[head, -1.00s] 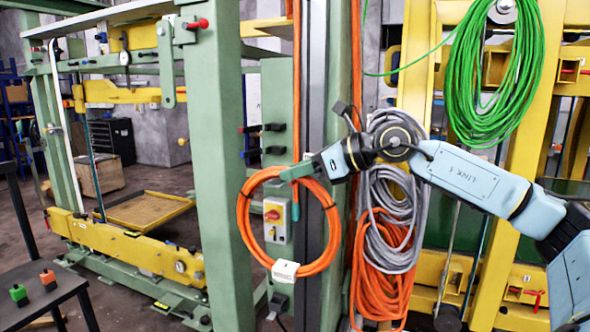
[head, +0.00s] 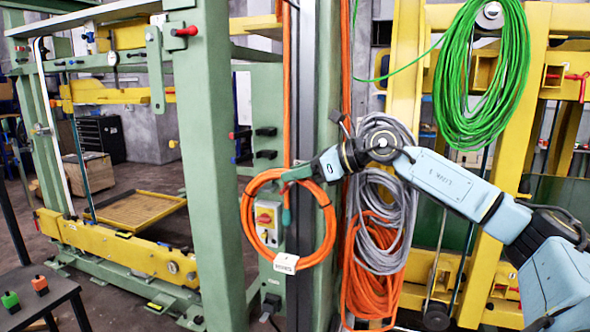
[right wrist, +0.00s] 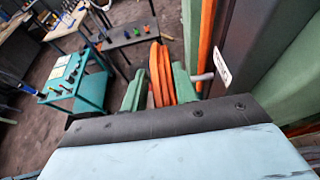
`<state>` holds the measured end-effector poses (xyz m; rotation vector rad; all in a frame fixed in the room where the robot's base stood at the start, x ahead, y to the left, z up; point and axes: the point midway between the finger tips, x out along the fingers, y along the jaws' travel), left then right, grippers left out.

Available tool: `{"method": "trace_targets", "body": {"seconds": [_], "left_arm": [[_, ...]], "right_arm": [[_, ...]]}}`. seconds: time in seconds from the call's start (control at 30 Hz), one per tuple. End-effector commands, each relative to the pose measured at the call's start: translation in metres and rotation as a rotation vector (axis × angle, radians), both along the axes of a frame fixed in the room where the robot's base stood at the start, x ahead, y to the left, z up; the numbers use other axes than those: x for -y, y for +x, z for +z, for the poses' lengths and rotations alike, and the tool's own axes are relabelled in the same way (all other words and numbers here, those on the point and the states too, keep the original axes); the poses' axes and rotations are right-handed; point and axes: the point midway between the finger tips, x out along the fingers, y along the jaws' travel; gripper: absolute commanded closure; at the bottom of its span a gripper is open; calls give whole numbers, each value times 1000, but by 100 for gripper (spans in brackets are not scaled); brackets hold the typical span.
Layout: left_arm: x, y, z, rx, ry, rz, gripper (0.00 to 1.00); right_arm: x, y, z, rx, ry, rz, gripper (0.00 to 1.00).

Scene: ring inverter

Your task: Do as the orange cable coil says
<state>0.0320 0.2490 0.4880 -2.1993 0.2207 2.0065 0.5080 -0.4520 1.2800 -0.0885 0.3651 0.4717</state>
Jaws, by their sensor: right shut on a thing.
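The orange cable coil (head: 329,237) hangs as a loose ring in front of the green machine post, with dark ties and a white tag (head: 286,263) at its bottom. The writing on the tag is too small to read. My right gripper (head: 290,176) is shut on the top of the coil; the right wrist view shows the orange strands (right wrist: 160,75) between its green fingers. A box with a red and yellow switch (head: 266,218) shows through the ring. I cannot tell whether the coil touches it. My left gripper is not in view.
Grey cable coils (head: 388,225) and another orange bundle (head: 372,285) hang right of the post. A green cable coil (head: 480,85) hangs on the yellow frame.

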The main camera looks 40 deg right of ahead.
Motion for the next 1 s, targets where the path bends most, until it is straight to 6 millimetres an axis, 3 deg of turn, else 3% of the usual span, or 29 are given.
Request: {"method": "trace_targets", "body": {"seconds": [0.4,1.0], "left_arm": [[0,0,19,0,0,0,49],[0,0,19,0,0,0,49]], "right_arm": [[20,10,5,9,4,-1,100],[31,16,-4,9,1,0,100]]}}
